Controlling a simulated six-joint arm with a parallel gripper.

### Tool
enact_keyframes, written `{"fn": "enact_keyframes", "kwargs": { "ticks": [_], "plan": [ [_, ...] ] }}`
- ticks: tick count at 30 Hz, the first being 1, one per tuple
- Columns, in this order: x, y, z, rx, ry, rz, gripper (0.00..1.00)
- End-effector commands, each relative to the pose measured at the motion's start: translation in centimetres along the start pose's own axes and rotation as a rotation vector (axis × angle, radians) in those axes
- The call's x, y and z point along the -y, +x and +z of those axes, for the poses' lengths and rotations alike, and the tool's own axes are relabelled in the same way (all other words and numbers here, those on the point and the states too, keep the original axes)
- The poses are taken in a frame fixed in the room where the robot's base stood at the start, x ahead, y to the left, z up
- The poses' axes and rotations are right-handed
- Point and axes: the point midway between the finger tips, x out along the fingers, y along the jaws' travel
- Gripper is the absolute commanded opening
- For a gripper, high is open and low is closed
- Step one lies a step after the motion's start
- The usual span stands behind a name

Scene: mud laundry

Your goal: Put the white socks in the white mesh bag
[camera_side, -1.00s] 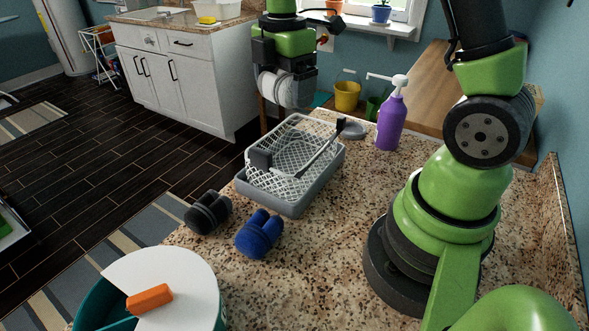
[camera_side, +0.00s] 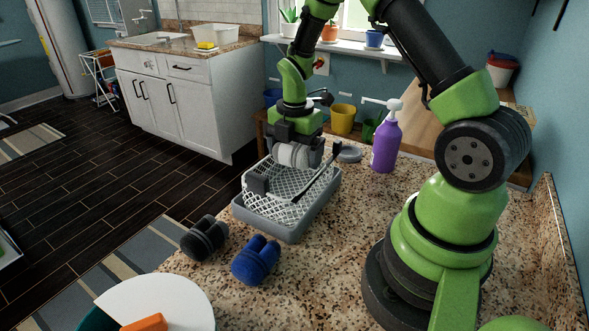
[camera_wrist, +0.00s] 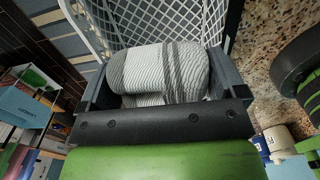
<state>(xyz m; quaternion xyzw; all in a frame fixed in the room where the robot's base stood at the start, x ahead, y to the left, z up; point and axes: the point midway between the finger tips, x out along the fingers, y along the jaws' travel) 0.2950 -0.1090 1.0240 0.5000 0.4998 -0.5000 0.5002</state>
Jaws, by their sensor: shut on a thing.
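The white socks (camera_side: 299,155), a rolled bundle with grey parts, are gripped between the fingers of my gripper (camera_side: 297,152). In the wrist view the striped white and grey socks (camera_wrist: 160,68) fill the space between the two dark fingers. The white mesh bag (camera_side: 283,189) lies open in a grey tray (camera_side: 288,231) on the counter. My gripper is shut on the socks over the far end of the tray. The mesh (camera_wrist: 125,20) shows beyond the socks in the wrist view. Whether the socks touch the bag cannot be told.
Black socks (camera_side: 204,238) and blue socks (camera_side: 256,260) sit at the tray's near side. A purple pump bottle (camera_side: 386,143) stands right of the tray. A round teal container with a white lid (camera_side: 160,295) is at the front left.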

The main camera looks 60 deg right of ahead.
Motion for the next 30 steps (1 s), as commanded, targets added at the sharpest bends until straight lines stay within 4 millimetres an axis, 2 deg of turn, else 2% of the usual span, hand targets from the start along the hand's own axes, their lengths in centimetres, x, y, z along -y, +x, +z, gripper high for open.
{"fn": "enact_keyframes", "kwargs": {
  "ticks": [4,8,30],
  "plan": [
    [0.1,2.4,0.0,-0.002,0.000,-0.005,0.66],
    [0.0,3.8,0.0,-0.001,0.001,-0.002,0.66],
    [0.0,5.2,0.0,0.000,0.000,0.001,0.66]
  ]
}}
